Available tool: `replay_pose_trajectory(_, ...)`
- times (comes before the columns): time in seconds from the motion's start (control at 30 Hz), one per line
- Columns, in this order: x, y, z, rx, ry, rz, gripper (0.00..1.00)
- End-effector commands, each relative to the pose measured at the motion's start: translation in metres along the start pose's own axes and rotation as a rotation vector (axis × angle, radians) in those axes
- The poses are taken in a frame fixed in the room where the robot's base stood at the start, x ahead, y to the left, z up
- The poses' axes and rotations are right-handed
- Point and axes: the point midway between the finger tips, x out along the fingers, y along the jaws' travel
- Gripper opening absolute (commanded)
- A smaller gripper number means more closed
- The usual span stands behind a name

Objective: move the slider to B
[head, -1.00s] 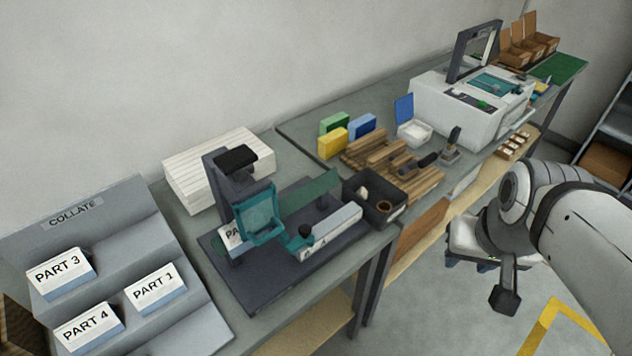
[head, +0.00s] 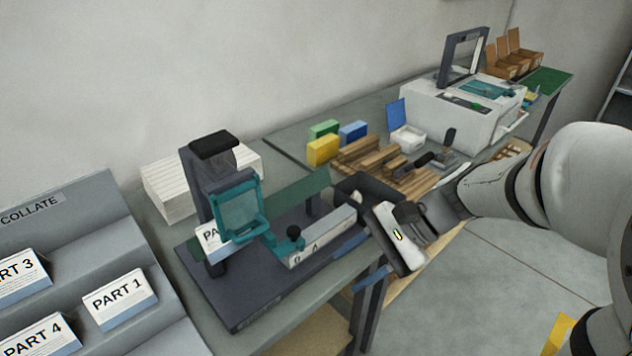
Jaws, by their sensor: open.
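The slider (head: 284,246) is a teal piece with a black knob (head: 294,232), at the left end of a light grey rail (head: 328,232) on the dark stamping device. The rail's face shows the marks 0 and A, with the slider nearest the 0. I cannot make out a B mark. My gripper (head: 361,262) is open and empty, with blue fingertips apart, to the right of the rail's right end and near the table's front edge. It is clear of the slider and knob.
A teal frame (head: 238,212) and dark post stand left of the slider. Wooden strips (head: 375,158), coloured boxes and a white machine (head: 455,115) stand farther back. A collate rack (head: 100,225) is at the left.

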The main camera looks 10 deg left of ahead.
Motion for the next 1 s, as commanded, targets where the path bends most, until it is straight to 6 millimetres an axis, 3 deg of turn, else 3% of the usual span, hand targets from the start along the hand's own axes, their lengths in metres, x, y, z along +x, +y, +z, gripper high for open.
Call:
replay_pose_trajectory(0.03, 0.025, -0.009, -0.022, 0.101, -0.108, -0.056, 0.45)
replay_pose_trajectory(0.1, 0.036, -0.03, -0.033, 0.229, -0.25, -0.139, 0.45)
replay_pose_trajectory(0.23, 0.045, -0.064, -0.056, 0.406, -0.463, -0.262, 0.45)
replay_pose_trajectory(0.4, 0.044, -0.087, -0.075, 0.52, -0.614, -0.353, 0.45)
replay_pose_trajectory(0.57, 0.049, -0.098, -0.073, 0.541, -0.649, -0.373, 0.45)
replay_pose_trajectory(1.0, 0.094, -0.128, -0.044, 0.54, -0.646, -0.373, 0.45)
